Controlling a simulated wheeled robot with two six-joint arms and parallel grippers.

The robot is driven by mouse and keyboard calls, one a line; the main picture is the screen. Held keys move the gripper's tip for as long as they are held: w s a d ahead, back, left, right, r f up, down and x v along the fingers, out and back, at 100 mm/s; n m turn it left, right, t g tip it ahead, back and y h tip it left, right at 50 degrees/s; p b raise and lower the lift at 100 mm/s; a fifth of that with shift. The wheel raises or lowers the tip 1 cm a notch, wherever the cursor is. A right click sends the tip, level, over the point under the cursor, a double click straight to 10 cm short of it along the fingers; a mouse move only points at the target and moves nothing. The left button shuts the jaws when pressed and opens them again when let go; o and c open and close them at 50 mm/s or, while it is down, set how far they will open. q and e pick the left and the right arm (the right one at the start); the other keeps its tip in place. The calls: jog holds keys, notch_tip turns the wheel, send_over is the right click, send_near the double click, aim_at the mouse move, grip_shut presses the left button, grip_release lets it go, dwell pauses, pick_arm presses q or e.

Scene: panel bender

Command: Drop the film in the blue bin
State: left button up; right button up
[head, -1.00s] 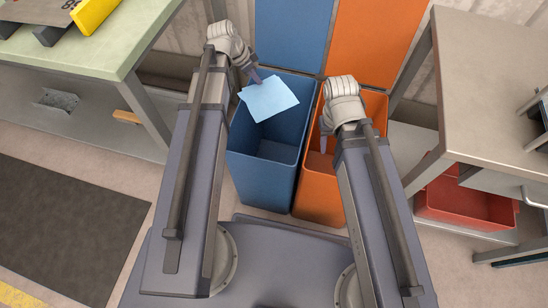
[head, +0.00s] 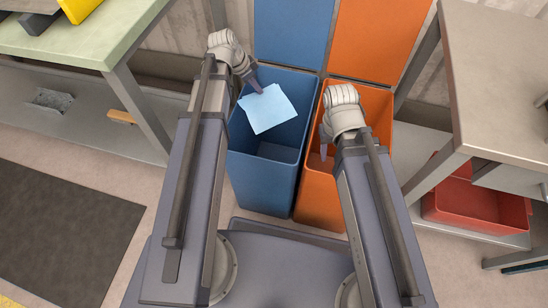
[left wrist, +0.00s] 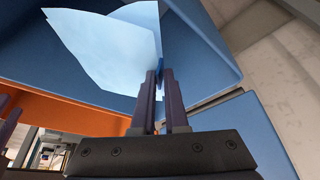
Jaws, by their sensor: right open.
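The film (head: 268,110) is a thin light-blue sheet. My left gripper (head: 258,89) is shut on its upper edge, and the sheet hangs tilted over the open mouth of the blue bin (head: 264,183). In the left wrist view the film (left wrist: 108,48) spreads out beyond the fingertips (left wrist: 160,74), which are close together at its edge. The bin's inside is partly hidden by the film. My right gripper (head: 323,150) is open and empty over the orange bin (head: 318,203).
The orange bin stands right beside the blue bin. Both bins' raised lids rise behind them. A green-topped workbench (head: 85,50) is at left, and a grey table (head: 495,75) with a red tray (head: 475,207) below is at right. A dark mat (head: 60,230) lies on the floor.

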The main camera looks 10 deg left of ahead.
pick_arm(q)
jog(key=o, duration=0.4)
jog(key=p+v, duration=0.7)
jog(key=shift+s+a+r, duration=0.15)
jog(key=shift+r, duration=0.2)
dwell(0.5)
jog(key=s+d+r+n+g+y+p, duration=0.1)
jog(key=s+d+r+n+p, duration=0.1)
jog(key=s+d+r+p, duration=0.3)
jog(key=s+d+r+n+g+y+p, duration=0.1)
jog(key=s+d+r+y+p, duration=0.1)
jog(key=s+d+r+p, duration=0.4)
jog(key=s+d+r+n+g+y+p, duration=0.1)
jog(key=s+d+r+n+p, duration=0.1)
jog(key=s+d+r+p, duration=0.3)
jog(key=shift+s+d+r+n+y+p, duration=0.1)
jog(key=shift+d+r+p, duration=0.1)
jog(key=shift+r+p, duration=0.65)
jog(key=shift+d+r+n+y+p, duration=0.1)
jog(key=shift+d+r+p, duration=0.15)
jog(key=shift+r+p, duration=0.65)
jog(key=shift+s+d+r+n+y+p, duration=0.15)
jog(key=shift+r+p, duration=0.25)
jog(key=shift+p, duration=0.85)
